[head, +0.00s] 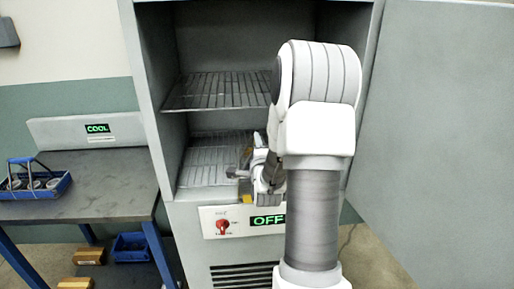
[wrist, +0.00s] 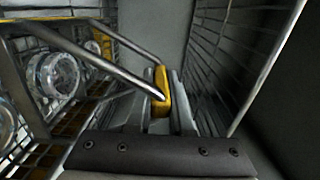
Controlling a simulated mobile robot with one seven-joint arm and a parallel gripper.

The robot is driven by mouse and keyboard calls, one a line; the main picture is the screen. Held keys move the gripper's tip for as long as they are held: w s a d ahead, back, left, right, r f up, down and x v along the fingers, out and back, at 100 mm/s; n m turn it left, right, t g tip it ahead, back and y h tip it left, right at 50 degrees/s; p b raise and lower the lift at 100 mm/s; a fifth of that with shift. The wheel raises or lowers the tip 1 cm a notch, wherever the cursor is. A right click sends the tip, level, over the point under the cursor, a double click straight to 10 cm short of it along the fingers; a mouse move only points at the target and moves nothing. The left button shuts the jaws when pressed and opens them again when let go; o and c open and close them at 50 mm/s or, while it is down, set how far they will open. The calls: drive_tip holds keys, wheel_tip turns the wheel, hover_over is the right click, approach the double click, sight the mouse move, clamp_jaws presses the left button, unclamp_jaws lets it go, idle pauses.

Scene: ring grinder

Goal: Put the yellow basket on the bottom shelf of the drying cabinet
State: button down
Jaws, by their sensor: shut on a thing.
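The drying cabinet (head: 155,100) stands open, with a wire bottom shelf (head: 205,165) low inside it. My gripper (head: 262,172) is at the right part of the opening, at about the height of the bottom shelf. In the wrist view my gripper (wrist: 165,118) is shut on the yellow grip of the yellow basket's handle (wrist: 161,85). The basket's mesh wall (wrist: 28,80) and round metal or glass parts inside fill the left of that view. In the head view my arm hides most of the basket. I cannot tell whether it touches the shelf.
An upper wire shelf (head: 218,90) spans the cabinet above my gripper. The open door (head: 440,120) fills the right side. A panel with a red switch (head: 222,226) and an OFF display is below the opening. A blue basket (head: 35,182) stands on the table (head: 105,195) at left.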

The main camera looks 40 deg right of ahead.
drive_tip(key=shift+f, duration=0.6)
drive_tip(key=shift+f+b, duration=0.2)
drive_tip(key=shift+b, duration=0.1)
drive_tip(key=c, duration=0.8)
unclamp_jaws()
